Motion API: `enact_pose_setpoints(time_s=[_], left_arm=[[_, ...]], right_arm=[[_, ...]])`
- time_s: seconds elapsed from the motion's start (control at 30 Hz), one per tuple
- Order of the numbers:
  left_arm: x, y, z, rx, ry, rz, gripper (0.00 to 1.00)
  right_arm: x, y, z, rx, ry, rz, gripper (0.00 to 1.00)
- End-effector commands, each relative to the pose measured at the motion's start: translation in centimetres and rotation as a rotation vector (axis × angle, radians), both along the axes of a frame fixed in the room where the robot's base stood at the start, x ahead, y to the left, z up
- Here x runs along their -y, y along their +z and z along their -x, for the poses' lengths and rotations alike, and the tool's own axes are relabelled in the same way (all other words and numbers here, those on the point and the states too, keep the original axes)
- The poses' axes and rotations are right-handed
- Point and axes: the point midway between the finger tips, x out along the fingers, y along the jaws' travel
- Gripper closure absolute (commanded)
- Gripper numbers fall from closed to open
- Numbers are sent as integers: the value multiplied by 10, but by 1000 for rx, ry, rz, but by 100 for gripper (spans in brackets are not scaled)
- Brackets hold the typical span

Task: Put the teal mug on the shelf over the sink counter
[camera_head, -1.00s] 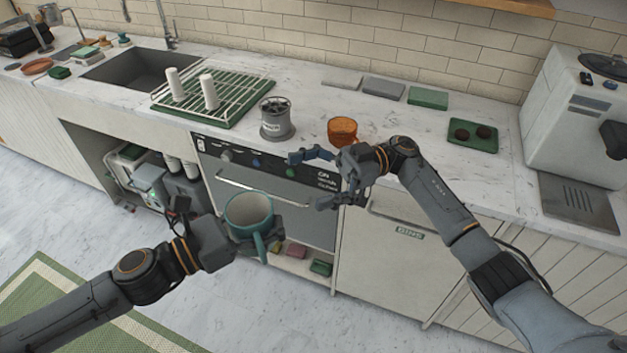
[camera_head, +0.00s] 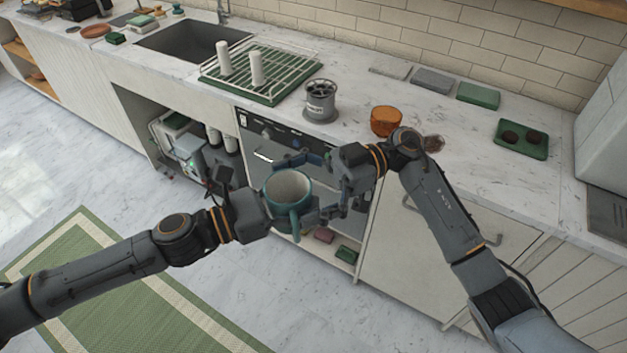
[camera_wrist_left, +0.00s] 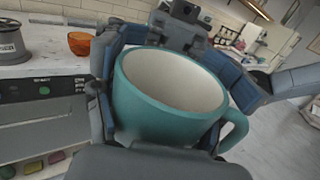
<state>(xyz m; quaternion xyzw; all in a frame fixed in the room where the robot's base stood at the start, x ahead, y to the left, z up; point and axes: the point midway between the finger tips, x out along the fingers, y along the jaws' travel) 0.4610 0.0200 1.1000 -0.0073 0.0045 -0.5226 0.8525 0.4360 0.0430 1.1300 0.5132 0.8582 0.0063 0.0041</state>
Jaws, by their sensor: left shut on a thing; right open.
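The teal mug (camera_head: 288,193) is upright with a pale, empty-looking inside, held above the floor in front of the counter. My left gripper (camera_head: 266,212) is shut on it from the left; its fingers are mostly hidden. The mug (camera_wrist_left: 165,105) fills the middle of the left wrist view, its handle to the right. My right gripper (camera_head: 318,187) is open, with its fingers reaching toward the mug from the right. It shows behind the mug in the left wrist view, a finger on either side; I cannot tell whether they touch. A wooden shelf edge (camera_head: 597,6) shows at top right.
A grey canister (camera_head: 320,102) and an orange bowl (camera_head: 385,121) stand near the counter's front edge. The floor at left is open.

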Motion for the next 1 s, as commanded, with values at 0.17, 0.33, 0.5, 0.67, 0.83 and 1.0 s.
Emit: enact_pose_setpoints(time_s=[0.17,0.33,0.5,0.67,0.83,1.0], left_arm=[[0,1,0,2,-1,1,86],[0,1,0,2,-1,1,86],[0,1,0,2,-1,1,86],[1,1,1,0,-2,3,86],[1,2,1,0,-3,5,26],[0,3,-1,1,0,5,6]], right_arm=[[-6,0,3,0,0,-1,0],[-6,0,3,1,0,0,0],[-6,0,3,1,-1,0,26],[-6,0,3,2,-1,-1,48],[-6,1,3,3,-1,-3,65],[-6,-1,4,1,4,0,87]])
